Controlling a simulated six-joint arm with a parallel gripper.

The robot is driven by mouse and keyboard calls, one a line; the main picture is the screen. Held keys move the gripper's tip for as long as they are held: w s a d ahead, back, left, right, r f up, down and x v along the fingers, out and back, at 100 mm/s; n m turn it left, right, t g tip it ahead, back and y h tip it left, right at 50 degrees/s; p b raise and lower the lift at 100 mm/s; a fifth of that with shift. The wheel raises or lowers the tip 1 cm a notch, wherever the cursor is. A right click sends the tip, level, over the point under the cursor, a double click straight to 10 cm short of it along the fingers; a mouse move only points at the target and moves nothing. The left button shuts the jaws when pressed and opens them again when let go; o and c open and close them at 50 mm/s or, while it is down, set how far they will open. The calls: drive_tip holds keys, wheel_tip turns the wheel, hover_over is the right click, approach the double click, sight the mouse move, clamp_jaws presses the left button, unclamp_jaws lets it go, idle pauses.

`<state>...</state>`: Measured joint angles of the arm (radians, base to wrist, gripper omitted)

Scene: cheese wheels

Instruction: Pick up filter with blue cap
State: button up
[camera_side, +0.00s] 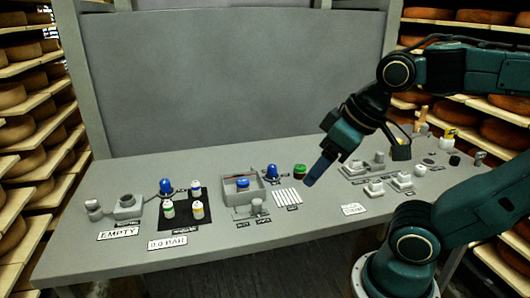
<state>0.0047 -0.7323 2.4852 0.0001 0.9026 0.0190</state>
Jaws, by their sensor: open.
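A small white cylinder with a blue top (195,187) stands at the back of a black mat (181,222) on the left of the table. Two more white cylinders stand in front of it on the mat, one with a green marking (168,210) and one with a yellow marking (197,210). A blue-topped round piece (242,183) sits in a grey open tray. Two blue domed pieces stand at the left (166,186) and middle (272,172). Which piece is the filter is hard to tell. My gripper (309,183) is open above the table, right of the tray, apart from the cylinders.
A green-topped black piece (300,171) stands close to my gripper. White strips (287,197) lie right of the tray (228,194). Grey fixtures (127,205) and an EMPTY label (118,233) are at left. More fixtures (376,187) crowd the right. The table's back is clear.

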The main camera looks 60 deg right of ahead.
drive_tip(key=w+d+r+m+g, duration=0.25)
drive_tip(key=w+m, duration=0.35)
drive_tip(key=w, duration=0.3)
drive_tip(key=m+g, duration=0.3)
drive_tip(key=m, duration=1.1)
hover_over(244, 180)
wheel_tip(244, 180, down, 14)
drive_tip(key=shift+a, duration=0.1)
drive_tip(key=shift+f, duration=4.25)
drive_tip(key=shift+f, duration=2.6)
